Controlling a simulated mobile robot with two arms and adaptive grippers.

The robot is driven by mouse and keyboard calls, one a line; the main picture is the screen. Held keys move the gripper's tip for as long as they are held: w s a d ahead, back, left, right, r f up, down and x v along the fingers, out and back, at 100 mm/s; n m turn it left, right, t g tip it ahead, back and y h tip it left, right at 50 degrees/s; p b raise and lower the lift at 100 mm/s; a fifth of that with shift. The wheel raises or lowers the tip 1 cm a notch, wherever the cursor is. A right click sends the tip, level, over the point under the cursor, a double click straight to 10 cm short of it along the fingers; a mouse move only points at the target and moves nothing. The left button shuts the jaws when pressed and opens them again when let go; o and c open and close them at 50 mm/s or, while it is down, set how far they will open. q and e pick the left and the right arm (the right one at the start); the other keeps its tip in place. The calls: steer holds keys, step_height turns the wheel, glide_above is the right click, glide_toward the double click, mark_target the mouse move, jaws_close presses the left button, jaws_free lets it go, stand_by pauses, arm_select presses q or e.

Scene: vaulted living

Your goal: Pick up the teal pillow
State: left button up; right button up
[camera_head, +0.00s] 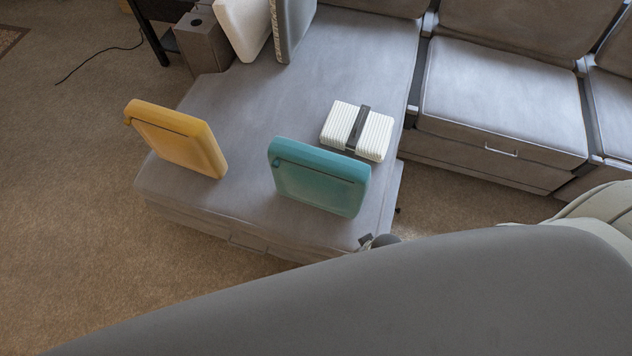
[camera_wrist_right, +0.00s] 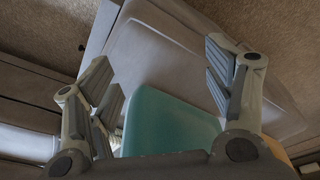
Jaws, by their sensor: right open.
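The teal pillow (camera_head: 318,178) stands upright on its edge, leaning slightly, on the grey chaise of the sofa (camera_head: 262,110). In the right wrist view the teal pillow (camera_wrist_right: 168,122) shows between the two fingers of my right gripper (camera_wrist_right: 160,58), which is open. I cannot tell how deep the pillow is between the fingers, and no grip on it shows. In the head view a large grey arm link of mine crosses the bottom and hides most of the right gripper. My left gripper is not in view.
A yellow pillow (camera_head: 177,138) stands left of the teal one. A white ribbed block with a dark band (camera_head: 357,130) lies behind it to the right. White (camera_head: 243,25) and grey (camera_head: 292,28) pillows stand at the back. Carpet (camera_head: 70,200) is clear at left.

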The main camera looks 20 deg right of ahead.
steer(key=w+r+m+t+y+b, duration=0.1)
steer(key=w+r+m, duration=0.15)
steer(key=r, duration=0.55)
steer(key=w+r+m+b, duration=0.1)
steer(key=w+r+m, duration=0.15)
steer(key=r, duration=0.55)
steer(key=m+t+y, duration=0.2)
steer(key=m+y, duration=0.4)
steer(key=m, duration=1.6)
glide_toward(321, 157)
steer(key=shift+s+a+f, duration=0.1)
steer(key=shift+s+a, duration=0.25)
steer(key=shift+a, duration=0.05)
steer(key=shift+w, duration=0.2)
steer(key=shift+m, duration=0.3)
steer(key=x, duration=0.5)
steer(key=shift+w+f, duration=0.1)
steer(key=shift+w+d+x, duration=0.15)
steer(key=shift+x, duration=1.2)
steer(key=shift+w+d+x, duration=0.1)
steer(key=shift+x, duration=1.25)
